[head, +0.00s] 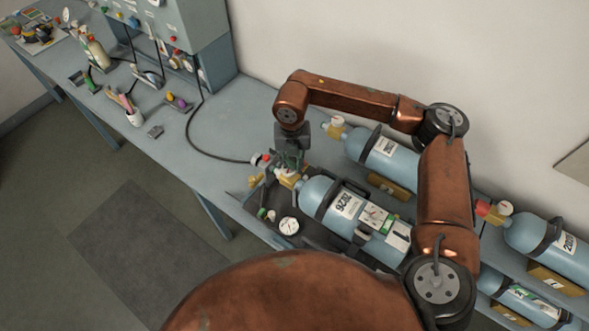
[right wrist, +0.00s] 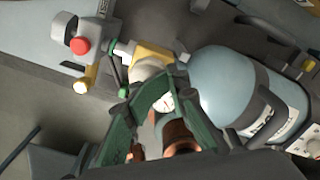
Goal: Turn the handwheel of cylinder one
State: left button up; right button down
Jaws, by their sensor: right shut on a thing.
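A light blue cylinder (head: 319,196) lies on its side in a dark tray on the bench, with its valve end to the left. It also shows in the right wrist view (right wrist: 228,84). Its brass valve (right wrist: 152,54) carries a pale round handwheel (right wrist: 148,70). My right gripper (head: 288,164) reaches down over the valve from above. In the right wrist view its green fingers (right wrist: 152,80) stand on both sides of the handwheel and are shut on it; they hide part of it. Whether this cylinder is number one cannot be read. My left gripper is not in view.
Another cylinder (head: 393,156) lies behind, close to my right arm. More cylinders (head: 545,237) lie at the right. A round gauge (head: 289,226) sits in front of the valve. A black hose (head: 203,145) runs to a connector with a red knob (right wrist: 80,46) beside the valve.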

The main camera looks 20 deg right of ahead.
jog(key=n+b, duration=0.1)
jog(key=n, duration=0.1)
jog(key=a+n+b, duration=0.1)
jog(key=n, duration=0.1)
jog(key=shift+f, duration=0.1)
jog(key=n+b, duration=0.2)
jog(key=n, duration=0.1)
jog(key=shift+a+f+n, duration=0.1)
jog(key=shift+n, duration=0.2)
jog(key=n+b, duration=0.2)
jog(key=n, duration=0.2)
jog(key=shift+f+n, duration=0.15)
jog(key=shift+n, duration=0.15)
jog(key=shift+n+b, duration=0.35)
jog(key=shift+n, duration=0.15)
jog(key=shift+f, duration=0.1)
jog(key=c, duration=2.2)
grip_release()
jog(key=shift+s, duration=0.1)
jog(key=o, duration=0.4)
jog(key=shift+r, duration=0.2)
jog(key=o, duration=0.5)
jog(key=shift+r, duration=0.15)
